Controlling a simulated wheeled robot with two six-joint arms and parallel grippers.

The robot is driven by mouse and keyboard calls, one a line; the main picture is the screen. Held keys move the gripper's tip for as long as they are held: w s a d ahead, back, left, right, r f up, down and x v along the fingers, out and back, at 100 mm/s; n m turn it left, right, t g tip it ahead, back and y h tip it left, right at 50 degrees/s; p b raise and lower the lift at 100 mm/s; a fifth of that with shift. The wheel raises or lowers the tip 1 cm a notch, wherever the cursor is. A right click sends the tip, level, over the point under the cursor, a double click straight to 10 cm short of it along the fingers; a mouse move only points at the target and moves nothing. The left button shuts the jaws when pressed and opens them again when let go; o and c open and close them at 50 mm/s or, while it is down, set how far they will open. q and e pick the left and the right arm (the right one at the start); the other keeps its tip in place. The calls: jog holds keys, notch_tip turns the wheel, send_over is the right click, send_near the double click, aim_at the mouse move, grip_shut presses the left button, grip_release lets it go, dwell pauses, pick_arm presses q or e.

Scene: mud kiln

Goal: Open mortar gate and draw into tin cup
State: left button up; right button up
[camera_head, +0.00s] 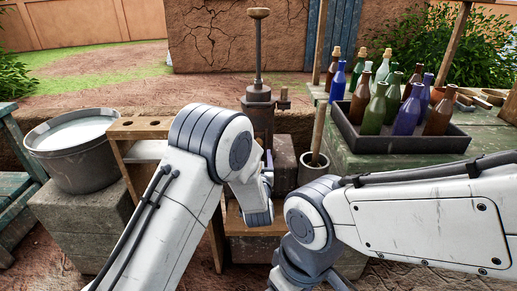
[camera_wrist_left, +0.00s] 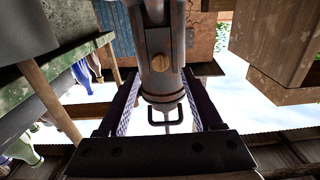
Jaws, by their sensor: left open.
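The mortar dispenser (camera_head: 260,118), a dark metal body with a tall rod and wooden knob, stands behind my left arm in the head view. A small side handle sticks out at its right. I cannot make out a tin cup. My right gripper is out of frame.
A grey tub (camera_head: 75,150) of pale liquid stands on a block at left, beside a wooden rack with holes (camera_head: 139,125). A metal pot with a wooden stick (camera_head: 314,160) stands right of the dispenser. A dark tray (camera_head: 405,145) of bottles sits on the green table.

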pick_arm(q)
jog(key=w, duration=0.5)
grip_shut()
dwell(1.4)
